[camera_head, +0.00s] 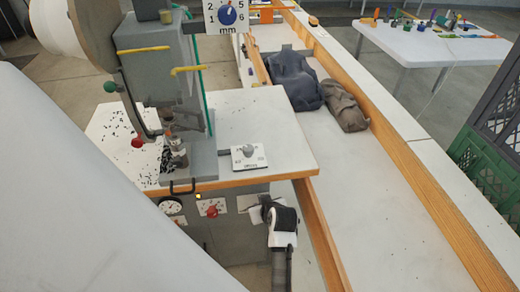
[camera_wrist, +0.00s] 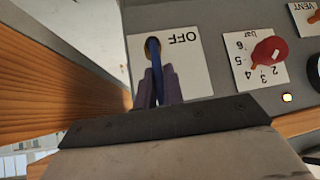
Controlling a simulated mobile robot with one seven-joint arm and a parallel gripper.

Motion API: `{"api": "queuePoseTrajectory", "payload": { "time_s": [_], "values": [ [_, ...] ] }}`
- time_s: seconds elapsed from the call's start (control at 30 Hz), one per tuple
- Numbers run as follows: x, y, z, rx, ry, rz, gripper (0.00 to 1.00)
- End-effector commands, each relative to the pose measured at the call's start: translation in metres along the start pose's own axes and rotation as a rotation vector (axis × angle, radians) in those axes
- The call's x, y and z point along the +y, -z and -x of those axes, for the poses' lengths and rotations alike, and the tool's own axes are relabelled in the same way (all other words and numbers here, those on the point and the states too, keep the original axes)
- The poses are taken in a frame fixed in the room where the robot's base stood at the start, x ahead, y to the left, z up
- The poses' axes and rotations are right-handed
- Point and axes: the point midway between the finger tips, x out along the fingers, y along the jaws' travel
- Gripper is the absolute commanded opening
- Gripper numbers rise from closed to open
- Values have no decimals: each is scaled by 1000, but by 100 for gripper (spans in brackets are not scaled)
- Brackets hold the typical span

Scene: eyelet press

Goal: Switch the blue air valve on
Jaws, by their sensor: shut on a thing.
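The blue air valve (camera_wrist: 153,52) shows in the wrist view as a narrow blue lever in front of a brass ring on a white plate (camera_wrist: 196,75). The plate reads OFF, upside down in that view, beside the lever. My gripper (camera_wrist: 156,88) has its two dark fingers closed around the lever. In the head view my gripper (camera_head: 268,208) is against the grey front panel below the press table; there it hides the valve, and only part of the plate shows.
A red knob (camera_wrist: 269,50) on a bar scale, a lit yellow lamp (camera_wrist: 287,98) and an orange VENT control (camera_wrist: 314,17) sit beside the valve. A wooden rail (camera_head: 320,235) runs close to my gripper on the right. The press table (camera_head: 265,120) overhangs the panel.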

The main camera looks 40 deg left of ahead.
Motion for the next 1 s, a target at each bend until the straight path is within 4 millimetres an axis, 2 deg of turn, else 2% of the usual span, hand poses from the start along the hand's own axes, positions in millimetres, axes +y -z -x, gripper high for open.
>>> {"api": "queuePoseTrajectory", "payload": {
  "time_s": [0.3, 0.33, 0.5, 0.83, 1.0],
  "values": [
    [0, -1, 0, -1, 1, -3, 0],
    [0, -1, 0, -1, 1, -3, 12],
    [0, -1, 0, -1, 0, -3, 32],
    [0, -1, 3, 0, 0, -2, 32],
    [1, -2, 22, 2, -2, -3, 32]
  ]
}}
